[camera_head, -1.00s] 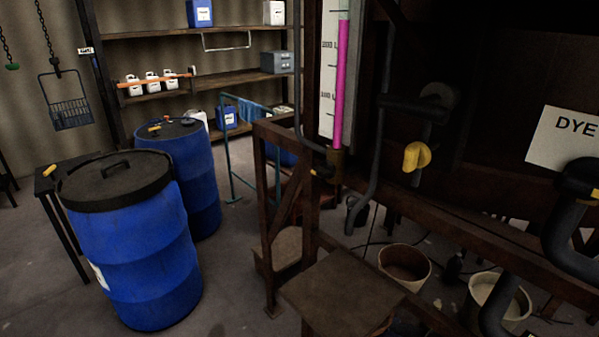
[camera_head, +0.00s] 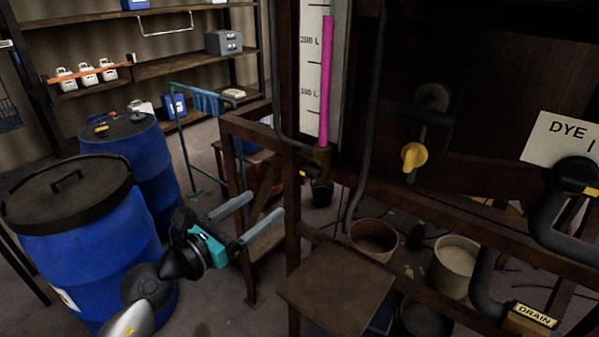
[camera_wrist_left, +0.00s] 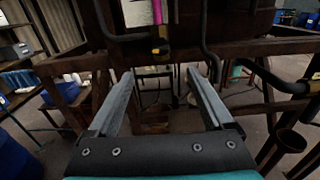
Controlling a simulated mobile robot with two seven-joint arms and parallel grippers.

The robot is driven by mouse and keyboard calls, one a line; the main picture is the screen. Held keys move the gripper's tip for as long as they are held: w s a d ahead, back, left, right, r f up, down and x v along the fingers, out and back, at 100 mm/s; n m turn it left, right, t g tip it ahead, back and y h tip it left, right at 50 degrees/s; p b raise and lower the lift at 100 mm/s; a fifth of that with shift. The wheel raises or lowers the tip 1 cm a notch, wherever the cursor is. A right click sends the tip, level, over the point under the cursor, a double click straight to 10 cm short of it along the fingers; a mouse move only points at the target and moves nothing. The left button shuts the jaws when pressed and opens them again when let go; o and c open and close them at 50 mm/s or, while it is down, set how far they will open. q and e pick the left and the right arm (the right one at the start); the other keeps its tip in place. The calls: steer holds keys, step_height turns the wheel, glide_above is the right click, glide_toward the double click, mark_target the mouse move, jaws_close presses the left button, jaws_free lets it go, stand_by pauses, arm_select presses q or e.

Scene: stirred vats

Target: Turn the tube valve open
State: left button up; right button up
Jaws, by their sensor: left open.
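The magenta sight tube (camera_head: 327,80) stands upright in front of a white scale. A dark brass-coloured fitting (camera_head: 321,158) is at its foot, with a small yellow-tipped handle (camera_head: 307,174) pointing left. In the left wrist view the tube (camera_wrist_left: 157,12), its fitting (camera_wrist_left: 163,34) and the yellow tip (camera_wrist_left: 155,51) show at top centre. My left gripper (camera_head: 262,205) is open and empty, lower left of the fitting and apart from it. In the left wrist view its two fingers (camera_wrist_left: 160,73) point forward, below the fitting. My right gripper is not in view.
A yellow knob (camera_head: 413,157) sits on a pipe right of the tube. A rusty frame (camera_head: 292,215) and a small platform (camera_head: 335,285) stand near my left gripper. Blue drums (camera_head: 85,240) are at left. Buckets (camera_head: 455,265) stand below the DYE sign (camera_head: 562,140).

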mark_target(306, 173)
arm_select(q)
steer(key=b+x, duration=0.1)
steer(key=x, duration=1.3)
steer(key=shift+w+d, duration=0.2)
steer(key=shift+d, duration=0.05)
steer(key=shift+f, duration=0.1)
jaws_close()
